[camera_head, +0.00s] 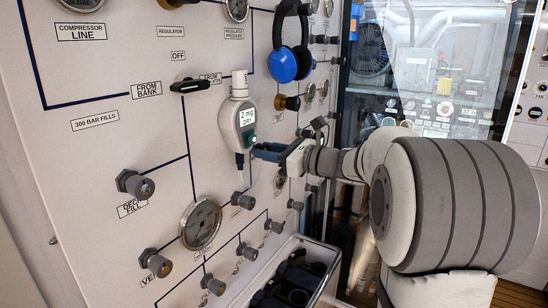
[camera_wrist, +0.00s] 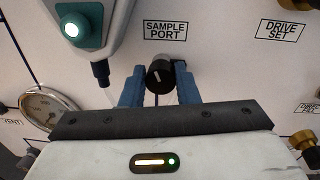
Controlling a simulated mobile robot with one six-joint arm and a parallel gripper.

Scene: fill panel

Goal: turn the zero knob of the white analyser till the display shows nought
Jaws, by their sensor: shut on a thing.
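The white analyser (camera_head: 231,128) hangs on the panel in the head view, with a small lit display (camera_head: 247,117) that seems to read "2 mg DRY", too small to be sure. Its lower part shows at the top left of the wrist view (camera_wrist: 112,32), with a teal piece (camera_wrist: 71,27) holding a bright round centre. My gripper (camera_wrist: 159,84) has its blue fingers on both sides of a black knob (camera_wrist: 158,73) with a white pointer line, below the SAMPLE PORT label. The pointer is tilted slightly left of upright. No zero label is readable.
A gauge (camera_wrist: 46,108) and brass fitting (camera_wrist: 303,140) flank my gripper. In the head view, blue-and-black ear defenders (camera_head: 287,55) hang above, several grey valve knobs (camera_head: 135,184) stick out, and an open bin (camera_head: 290,280) stands below.

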